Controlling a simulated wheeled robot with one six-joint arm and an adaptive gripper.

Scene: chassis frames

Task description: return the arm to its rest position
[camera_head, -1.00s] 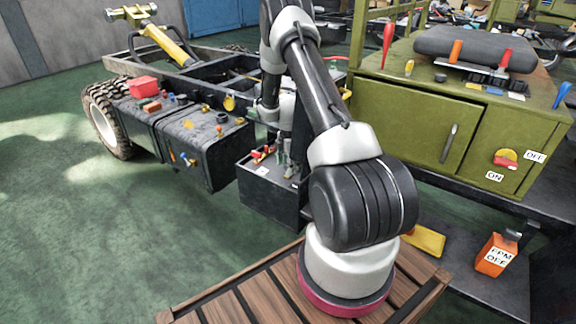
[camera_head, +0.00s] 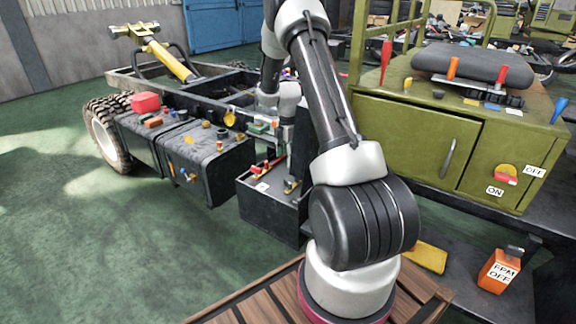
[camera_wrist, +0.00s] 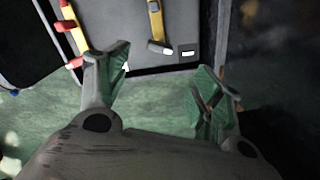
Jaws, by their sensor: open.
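My arm (camera_head: 335,100) rises from its round base, and its forearm reaches back beside the green cabinet. My gripper (camera_head: 262,128) is small and partly lost against the dark frame in the head view; it sits above the black box (camera_head: 272,212) on the floor side. In the wrist view my gripper (camera_wrist: 168,78) shows two fingers with green pads, spread apart with nothing between them. A red and yellow tool (camera_wrist: 73,35) lies beyond the left finger.
A black tank (camera_head: 205,160) with small parts on top stands left of the box, by a wheeled chassis frame (camera_head: 125,79). The green cabinet (camera_head: 415,140) is close on the right. An orange can (camera_head: 498,271) stands on a low shelf. The green floor at left is clear.

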